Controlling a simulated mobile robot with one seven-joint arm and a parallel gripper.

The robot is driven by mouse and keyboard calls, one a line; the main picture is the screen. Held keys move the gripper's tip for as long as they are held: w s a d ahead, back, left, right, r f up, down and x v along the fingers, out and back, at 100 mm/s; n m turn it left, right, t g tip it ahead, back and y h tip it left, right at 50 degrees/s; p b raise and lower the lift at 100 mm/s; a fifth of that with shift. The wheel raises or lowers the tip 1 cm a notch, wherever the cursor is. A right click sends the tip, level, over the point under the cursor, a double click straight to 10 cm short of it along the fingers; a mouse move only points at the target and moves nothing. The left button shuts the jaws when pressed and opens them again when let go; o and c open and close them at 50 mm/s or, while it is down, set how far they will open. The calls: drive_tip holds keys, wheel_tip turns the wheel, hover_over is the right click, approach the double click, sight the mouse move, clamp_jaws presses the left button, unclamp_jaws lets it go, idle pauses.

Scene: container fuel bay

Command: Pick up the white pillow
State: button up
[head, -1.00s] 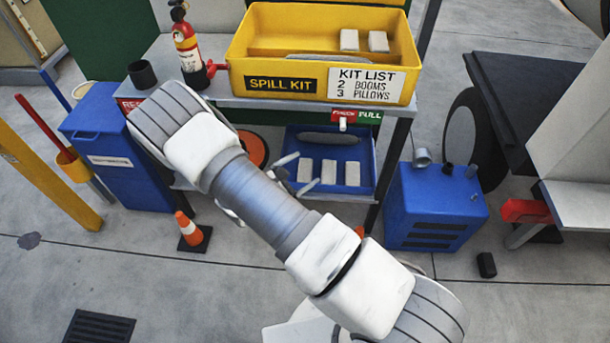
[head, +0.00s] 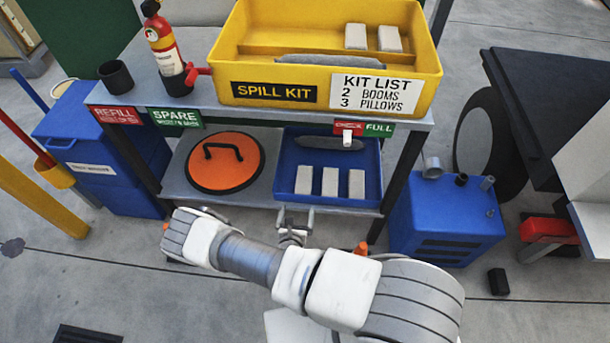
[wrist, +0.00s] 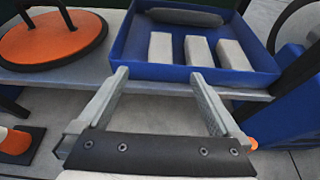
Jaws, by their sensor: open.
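Three white pillows stand in a row in the blue tray (head: 284,165) on the lower shelf: left pillow (head: 304,180), middle pillow (head: 330,182) and right pillow (head: 356,184). The wrist view also shows the left pillow (wrist: 160,53), middle pillow (wrist: 199,56) and right pillow (wrist: 235,56). Two more white pillows, one left (head: 356,36) and one right (head: 389,38), are in the yellow spill kit bin (head: 420,65) above. My gripper (head: 296,213) is open and empty in front of the lower shelf, its fingers pointing at the blue tray and apart from the pillows.
A grey boom (head: 330,143) lies at the back of the blue tray. An orange lid (head: 222,172) with a black handle lies left of it. The upper shelf, with a fire extinguisher (head: 165,50) and black cup (head: 115,75), overhangs. A blue unit (head: 446,215) stands right.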

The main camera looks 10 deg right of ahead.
drive_tip(key=w, duration=0.1)
drive_tip(key=b, duration=0.5)
approach(304, 180)
drive_tip(key=x, duration=0.3)
drive_tip(key=shift+w+a+r, duration=0.1)
drive_tip(key=shift+a+r, duration=0.05)
drive_tip(key=shift+a, duration=0.05)
drive_tip(key=b+x, duration=0.1)
drive_tip(key=x, duration=0.1)
drive_tip(key=b+x, duration=0.1)
drive_tip(key=x, duration=0.1)
drive_tip(key=shift+w+d+f+b, duration=0.15)
drive_tip(key=shift+d+f+b, duration=0.15)
drive_tip(key=shift+f+b, duration=0.15)
drive_tip(key=shift+w, duration=0.2)
drive_tip(key=shift+r, duration=0.1)
drive_tip(key=c, duration=1.2)
drive_tip(key=shift+c, duration=0.2)
